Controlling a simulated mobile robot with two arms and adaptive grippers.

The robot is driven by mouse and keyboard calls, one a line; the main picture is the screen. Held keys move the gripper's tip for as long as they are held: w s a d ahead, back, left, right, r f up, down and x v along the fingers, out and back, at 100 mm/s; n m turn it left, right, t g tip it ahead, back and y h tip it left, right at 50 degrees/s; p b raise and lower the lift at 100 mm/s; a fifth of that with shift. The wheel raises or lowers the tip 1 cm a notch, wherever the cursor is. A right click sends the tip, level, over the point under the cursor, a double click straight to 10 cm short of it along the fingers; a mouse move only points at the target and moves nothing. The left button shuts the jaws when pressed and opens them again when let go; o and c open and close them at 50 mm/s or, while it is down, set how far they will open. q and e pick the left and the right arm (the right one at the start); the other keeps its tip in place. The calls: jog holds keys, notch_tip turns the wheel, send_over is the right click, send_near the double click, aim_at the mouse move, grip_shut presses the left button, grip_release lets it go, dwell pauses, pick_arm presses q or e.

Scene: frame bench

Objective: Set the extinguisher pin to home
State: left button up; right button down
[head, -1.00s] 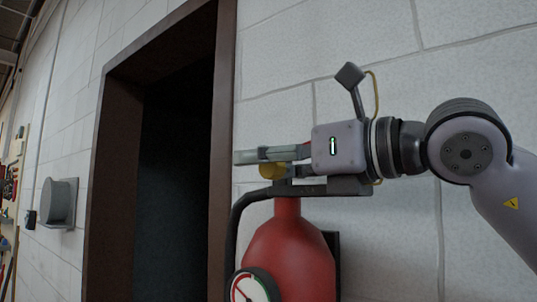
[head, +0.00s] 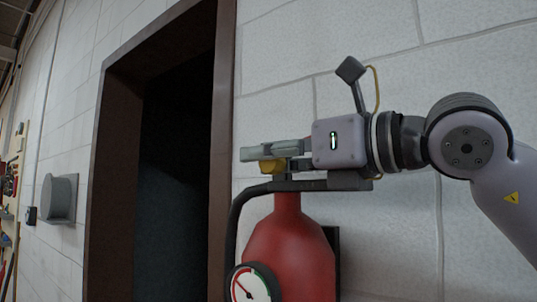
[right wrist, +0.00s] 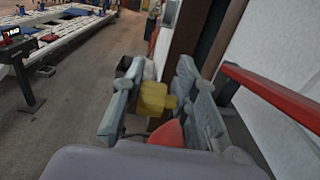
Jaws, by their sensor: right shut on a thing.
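A red fire extinguisher (head: 288,240) hangs upright on the white wall, with a dark valve head and lever (head: 320,184) on top and a round gauge (head: 250,285) low at its front. The yellow extinguisher pin (head: 272,167) is at the valve, just under my right gripper's fingers. My right gripper (head: 268,152) reaches in from the right, level, above the lever. In the right wrist view the gripper (right wrist: 158,98) has the yellow pin (right wrist: 153,98) between its two grey fingers and is shut on it. The fingers partly hide the pin. My left gripper is not in view.
A dark doorway with a brown frame (head: 224,120) opens left of the extinguisher. A grey box (head: 59,198) sticks out from the wall further left. The right wrist view shows a red bar (right wrist: 275,95) along the wall and a workbench (right wrist: 60,40) across the floor.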

jog(key=shift+w+d, duration=0.45)
jog(key=shift+w, duration=0.15)
jog(key=shift+w+d, duration=0.4)
jog(key=shift+w, duration=0.2)
jog(key=shift+s+r, duration=0.1)
jog(key=c, duration=1.7)
grip_release()
jog(key=o, duration=0.5)
jog(key=shift+d, duration=0.1)
jog(key=shift+c, duration=0.2)
jog(key=v, duration=1.2)
